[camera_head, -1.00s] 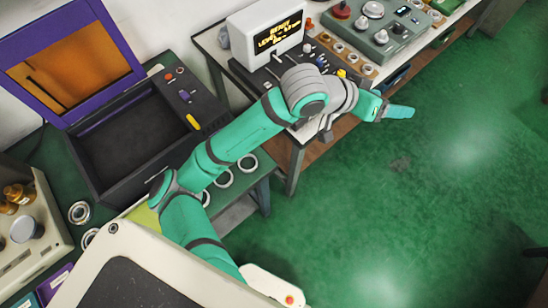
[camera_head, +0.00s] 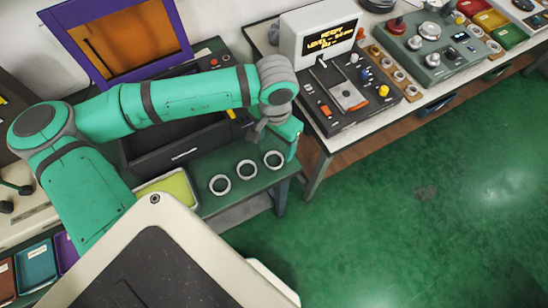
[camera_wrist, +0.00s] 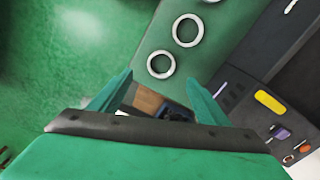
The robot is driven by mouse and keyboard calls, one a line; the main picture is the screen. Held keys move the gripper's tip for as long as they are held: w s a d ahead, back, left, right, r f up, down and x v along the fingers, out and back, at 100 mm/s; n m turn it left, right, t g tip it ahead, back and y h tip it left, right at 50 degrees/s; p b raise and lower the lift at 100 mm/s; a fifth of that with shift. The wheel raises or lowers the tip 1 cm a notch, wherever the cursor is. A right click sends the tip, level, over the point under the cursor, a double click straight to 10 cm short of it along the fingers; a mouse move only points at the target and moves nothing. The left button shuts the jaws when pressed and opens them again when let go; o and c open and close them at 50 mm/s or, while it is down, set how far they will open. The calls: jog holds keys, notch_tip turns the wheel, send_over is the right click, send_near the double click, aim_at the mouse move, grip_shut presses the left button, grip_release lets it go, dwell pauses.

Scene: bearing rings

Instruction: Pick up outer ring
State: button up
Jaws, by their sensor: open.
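Three similar pale rings lie flat in a slanting row on the green bench: a right one (camera_head: 273,168), a middle one (camera_head: 246,179) and a left one (camera_head: 220,193). I cannot tell by looks which is the outer ring. In the wrist view one ring (camera_wrist: 150,66) lies nearest the fingers, a second (camera_wrist: 175,32) is beyond it, and a third is cut off at the top edge. My gripper (camera_wrist: 157,97) is open and empty, above the bench end and apart from the rings. In the head view its end (camera_head: 288,138) is beside the right ring, fingers partly hidden.
A dark open-topped box (camera_head: 180,155) stands behind the rings. A yellow-green tray (camera_head: 170,188) lies left of them. A control console (camera_head: 350,95) and display (camera_head: 318,35) stand on the neighbouring table at right. Green floor (camera_head: 400,210) is free in front.

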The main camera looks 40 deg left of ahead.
aim_at(274, 160)
notch_tip(274, 160, down, 3)
jog(key=shift+f, duration=0.2)
jog(key=shift+a+f, duration=0.15)
jog(key=shift+f, duration=2.65)
jog(key=shift+c, duration=0.7)
jog(key=c, duration=1.1)
